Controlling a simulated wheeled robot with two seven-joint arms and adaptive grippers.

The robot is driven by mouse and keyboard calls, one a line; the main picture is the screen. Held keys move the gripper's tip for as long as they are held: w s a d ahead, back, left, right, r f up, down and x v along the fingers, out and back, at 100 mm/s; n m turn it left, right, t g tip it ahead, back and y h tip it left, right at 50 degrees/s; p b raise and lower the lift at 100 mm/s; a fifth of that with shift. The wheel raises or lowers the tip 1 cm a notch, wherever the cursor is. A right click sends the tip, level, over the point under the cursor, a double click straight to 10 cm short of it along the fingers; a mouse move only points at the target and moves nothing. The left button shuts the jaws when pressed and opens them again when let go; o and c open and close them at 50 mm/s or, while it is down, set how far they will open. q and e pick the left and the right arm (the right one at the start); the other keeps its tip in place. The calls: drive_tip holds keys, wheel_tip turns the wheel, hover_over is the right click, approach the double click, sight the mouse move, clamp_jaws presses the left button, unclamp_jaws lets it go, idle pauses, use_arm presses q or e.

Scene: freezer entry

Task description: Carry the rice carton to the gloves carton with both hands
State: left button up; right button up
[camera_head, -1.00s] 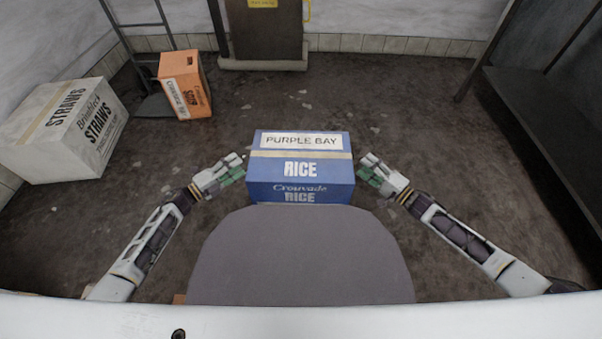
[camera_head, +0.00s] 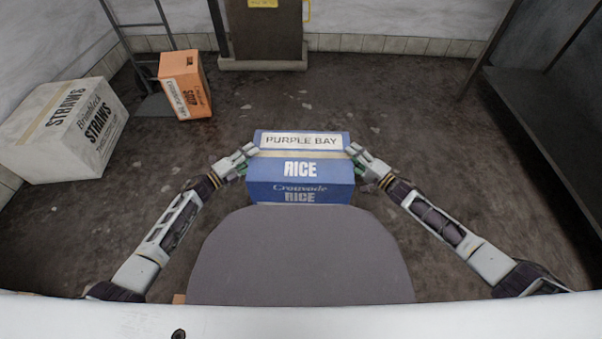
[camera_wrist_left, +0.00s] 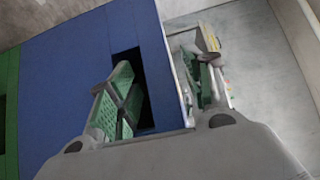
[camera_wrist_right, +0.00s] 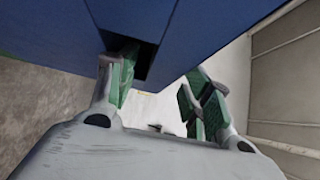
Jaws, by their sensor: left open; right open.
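The rice carton (camera_head: 300,170) is blue with a "PURPLE BAY" label on top, and stands upright in the middle of the head view. My left gripper (camera_head: 247,158) is open at its left side, and my right gripper (camera_head: 355,160) is open at its right side. In the left wrist view, one finger of the left gripper (camera_wrist_left: 165,90) overlaps the dark handle slot in the blue wall (camera_wrist_left: 70,75). In the right wrist view, one finger of the right gripper (camera_wrist_right: 158,90) reaches into a similar slot. I see no carton labelled gloves.
A white straws carton (camera_head: 65,130) stands at the left, and an orange soup carton (camera_head: 185,85) stands by a hand truck (camera_head: 152,45). A dark shelf (camera_head: 545,130) is at the right. Open floor (camera_head: 420,120) lies beyond the rice carton.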

use_arm(q)
clamp_jaws()
use_arm(e)
clamp_jaws()
use_arm(q)
drive_tip(key=shift+r, duration=0.2)
use_arm(e)
drive_tip(key=shift+r, duration=0.2)
